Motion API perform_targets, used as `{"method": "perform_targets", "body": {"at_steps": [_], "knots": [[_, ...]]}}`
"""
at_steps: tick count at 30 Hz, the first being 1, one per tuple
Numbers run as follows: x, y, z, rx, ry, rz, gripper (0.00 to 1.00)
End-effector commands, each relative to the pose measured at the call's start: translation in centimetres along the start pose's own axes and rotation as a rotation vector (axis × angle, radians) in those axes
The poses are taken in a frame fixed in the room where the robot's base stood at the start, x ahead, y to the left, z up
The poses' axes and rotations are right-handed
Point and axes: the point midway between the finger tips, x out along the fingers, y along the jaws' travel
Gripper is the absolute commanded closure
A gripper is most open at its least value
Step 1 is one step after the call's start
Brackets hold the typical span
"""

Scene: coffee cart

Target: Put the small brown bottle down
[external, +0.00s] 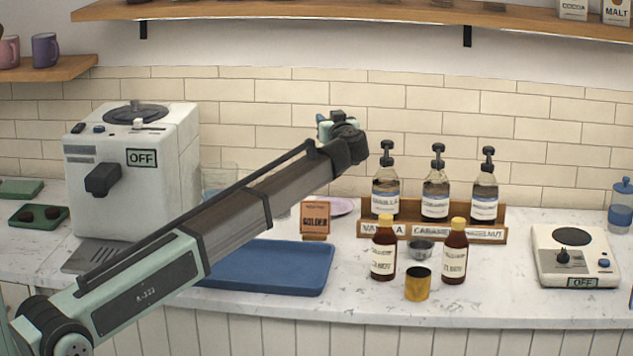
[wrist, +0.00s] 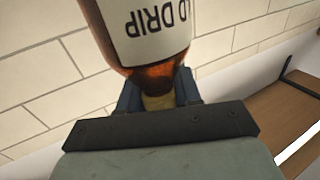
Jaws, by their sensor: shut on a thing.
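My gripper (wrist: 158,92) is shut on the neck of a small brown bottle (wrist: 158,77) in the wrist view. The bottle has a white label reading "D DRIP", upside down in that view, and a tan cap end between the fingers. The bottle's far end is cut off by the top of the picture. In the external view my gripper (external: 340,130) is raised well above the counter in front of the tiled wall. The held bottle cannot be made out there.
Two brown bottles with yellow caps (external: 383,250) (external: 455,258) stand before the wooden syrup rack (external: 490,234). A blue tray (external: 280,268) and a sign (external: 314,218) are left.

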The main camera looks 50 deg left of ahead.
Motion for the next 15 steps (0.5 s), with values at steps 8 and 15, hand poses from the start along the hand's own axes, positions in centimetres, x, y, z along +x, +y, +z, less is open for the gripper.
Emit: {"method": "perform_targets", "body": {"at_steps": [8,15], "knots": [[2.1,1.1,0.8,-0.001,0.000,0.019,1.00],[2.0,1.0,4.3,0.000,-0.001,0.019,1.00]]}}
